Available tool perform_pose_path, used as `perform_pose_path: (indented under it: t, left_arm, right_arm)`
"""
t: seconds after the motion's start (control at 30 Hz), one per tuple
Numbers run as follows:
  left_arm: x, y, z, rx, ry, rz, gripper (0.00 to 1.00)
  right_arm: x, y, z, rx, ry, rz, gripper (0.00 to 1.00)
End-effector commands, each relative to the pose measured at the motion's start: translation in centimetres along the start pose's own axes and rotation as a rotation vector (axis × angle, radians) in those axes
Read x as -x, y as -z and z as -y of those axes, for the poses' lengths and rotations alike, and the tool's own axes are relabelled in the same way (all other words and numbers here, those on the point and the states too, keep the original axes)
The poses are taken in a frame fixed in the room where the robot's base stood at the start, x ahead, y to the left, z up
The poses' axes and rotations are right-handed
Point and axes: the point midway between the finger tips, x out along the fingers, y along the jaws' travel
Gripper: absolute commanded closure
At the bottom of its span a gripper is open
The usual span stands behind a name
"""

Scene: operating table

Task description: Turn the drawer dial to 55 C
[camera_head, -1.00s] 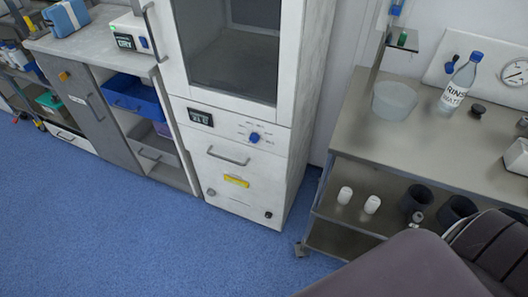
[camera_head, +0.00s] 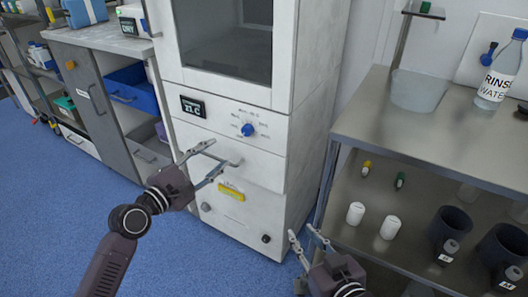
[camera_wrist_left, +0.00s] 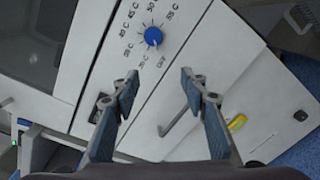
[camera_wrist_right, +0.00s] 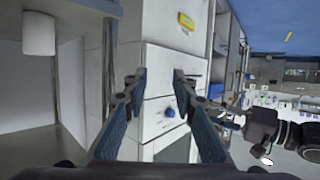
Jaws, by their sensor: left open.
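The blue drawer dial (camera_head: 248,130) is on the white cabinet's front panel, right of a dark display (camera_head: 193,107) that seems to read 21 C. In the left wrist view the dial (camera_wrist_left: 153,36) is ringed by small temperature marks; where it points is too small to tell. My left gripper (camera_head: 223,154) is open and empty, in front of the drawer handle and below the dial in the picture, apart from the dial. My right gripper (camera_head: 302,232) is open and empty, low before the cabinet's right side. The dial also shows in the right wrist view (camera_wrist_right: 169,112).
The drawer handle (camera_head: 222,154) lies below the dial, with a yellow label (camera_head: 231,192) under it. A steel table (camera_head: 430,130) stands at right; its lower shelf holds white containers (camera_head: 372,220) and dark cups. Blue floor lies clear before the cabinet.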

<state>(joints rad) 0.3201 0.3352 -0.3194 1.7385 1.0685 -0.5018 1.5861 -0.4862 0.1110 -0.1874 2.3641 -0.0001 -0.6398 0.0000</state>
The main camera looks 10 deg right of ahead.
Motion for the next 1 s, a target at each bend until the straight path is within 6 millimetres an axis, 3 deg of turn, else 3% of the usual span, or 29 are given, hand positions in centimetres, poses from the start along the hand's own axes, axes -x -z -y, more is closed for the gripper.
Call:
perform_pose_path:
  t: [0.2,0.37,0.8,1.0]
  left_arm:
    - [0.0,-2.9,-1.4,0.072,-0.018,0.076,0.59]
    - [-1.3,-3.1,-1.5,0.076,-0.019,0.078,0.59]
    - [-6.5,-3.3,-1.5,0.074,-0.018,0.075,0.59]
    - [-7.5,-3.4,-1.6,0.074,-0.019,0.074,0.59]
  right_arm:
    - [1.2,2.4,0.1,0.000,0.001,-0.066,0.75]
    - [1.2,3.9,0.2,0.000,0.005,-0.131,0.75]
    - [2.6,11.0,1.1,-0.005,0.024,-0.458,0.75]
    - [3.3,12.5,1.3,-0.007,0.028,-0.530,0.75]
